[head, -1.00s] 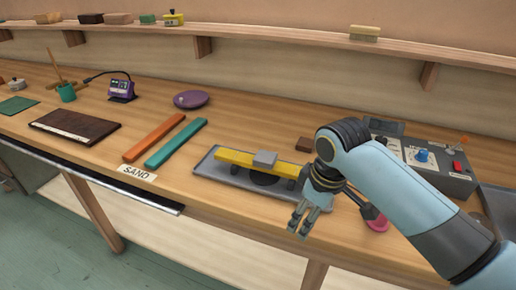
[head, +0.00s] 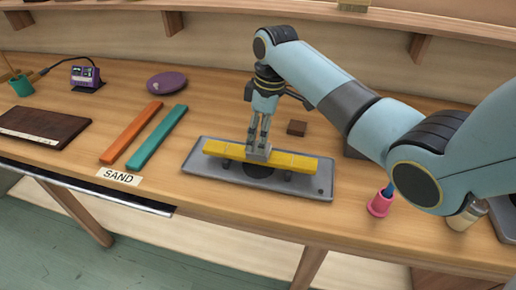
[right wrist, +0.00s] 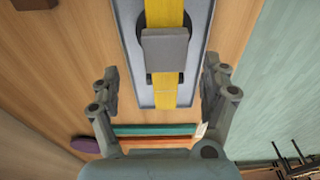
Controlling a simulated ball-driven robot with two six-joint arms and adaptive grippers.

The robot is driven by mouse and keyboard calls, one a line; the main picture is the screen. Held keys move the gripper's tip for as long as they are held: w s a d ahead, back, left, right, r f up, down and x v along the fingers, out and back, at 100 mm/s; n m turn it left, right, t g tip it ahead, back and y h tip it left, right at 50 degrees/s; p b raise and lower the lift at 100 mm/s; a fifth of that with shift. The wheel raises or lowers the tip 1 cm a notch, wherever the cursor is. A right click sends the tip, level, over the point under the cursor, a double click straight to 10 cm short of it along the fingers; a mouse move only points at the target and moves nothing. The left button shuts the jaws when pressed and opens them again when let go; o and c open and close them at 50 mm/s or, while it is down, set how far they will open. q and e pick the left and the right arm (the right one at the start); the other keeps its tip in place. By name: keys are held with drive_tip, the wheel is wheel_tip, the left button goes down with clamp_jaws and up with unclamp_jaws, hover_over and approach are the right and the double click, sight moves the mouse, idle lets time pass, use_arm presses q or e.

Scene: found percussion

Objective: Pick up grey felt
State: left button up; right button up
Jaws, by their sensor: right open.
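A small grey felt block (head: 259,153) lies on top of a yellow bar (head: 300,163), near the bar's middle. The bar rests on a grey tray (head: 210,185) at the table's front. In the right wrist view the grey felt (right wrist: 165,47) lies across the yellow bar (right wrist: 165,92), with a dark round shape beneath it. My right gripper (head: 259,144) points down at the felt in the head view. In the right wrist view its open fingers (right wrist: 160,85) stand wide apart on either side of the tray, with nothing between them held. My left gripper is out of view.
Orange (head: 132,132) and teal (head: 158,137) bars lie left of the tray, behind a SAND label (head: 118,176). A pink cup (head: 379,205) stands right. A purple oval (head: 167,81) lies farther back.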

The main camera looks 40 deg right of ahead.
sight(249, 155)
drive_tip(key=f, duration=0.3)
drive_tip(key=shift+s+a+f, duration=0.25)
drive_tip(key=shift+a+f, duration=0.05)
drive_tip(key=shift+f, duration=0.25)
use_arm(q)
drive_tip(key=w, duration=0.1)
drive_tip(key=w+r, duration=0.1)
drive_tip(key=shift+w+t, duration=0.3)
use_arm(e)
drive_tip(key=shift+w, duration=0.15)
drive_tip(key=c, duration=0.6)
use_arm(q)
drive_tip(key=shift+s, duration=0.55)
use_arm(e)
drive_tip(key=c, duration=0.4)
